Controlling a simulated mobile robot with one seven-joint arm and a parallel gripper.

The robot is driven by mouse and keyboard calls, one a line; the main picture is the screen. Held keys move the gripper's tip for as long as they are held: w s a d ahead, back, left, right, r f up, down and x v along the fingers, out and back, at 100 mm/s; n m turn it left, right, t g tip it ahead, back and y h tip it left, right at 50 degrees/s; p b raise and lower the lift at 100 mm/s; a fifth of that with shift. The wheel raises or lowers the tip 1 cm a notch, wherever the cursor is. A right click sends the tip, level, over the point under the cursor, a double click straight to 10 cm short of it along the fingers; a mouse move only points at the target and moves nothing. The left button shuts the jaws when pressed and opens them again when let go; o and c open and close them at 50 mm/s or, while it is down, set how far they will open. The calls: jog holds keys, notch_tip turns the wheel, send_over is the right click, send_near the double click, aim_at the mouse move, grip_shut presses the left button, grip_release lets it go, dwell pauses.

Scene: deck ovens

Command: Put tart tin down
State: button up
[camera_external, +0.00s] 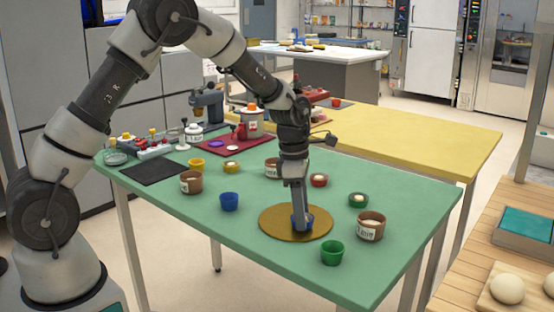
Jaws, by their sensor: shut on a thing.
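My gripper (301,222) points straight down over the round gold board (272,224) on the green table. It is shut on a small blue tin (308,217), which is mostly hidden behind the fingers. The blue tin is at the middle of the gold board; I cannot tell whether it touches the board. Other small tins stand around the board: a blue one (230,202) to the left, a green one (332,253) in front, a yellow one (196,165) at the back left, and a red one (319,180) and a dark green one (359,200) behind.
Labelled brown tubs stand on the green table (180,213), one (371,227) right of the board and one (191,182) at the left. A black mat (153,172) and a maroon mat (217,146) lie at the back left. A yellow table (425,142) adjoins behind.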

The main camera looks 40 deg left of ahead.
jog(key=shift+f, duration=0.2)
jog(key=o, duration=1)
jog(key=shift+o, duration=0.2)
jog(key=shift+r, duration=0.15)
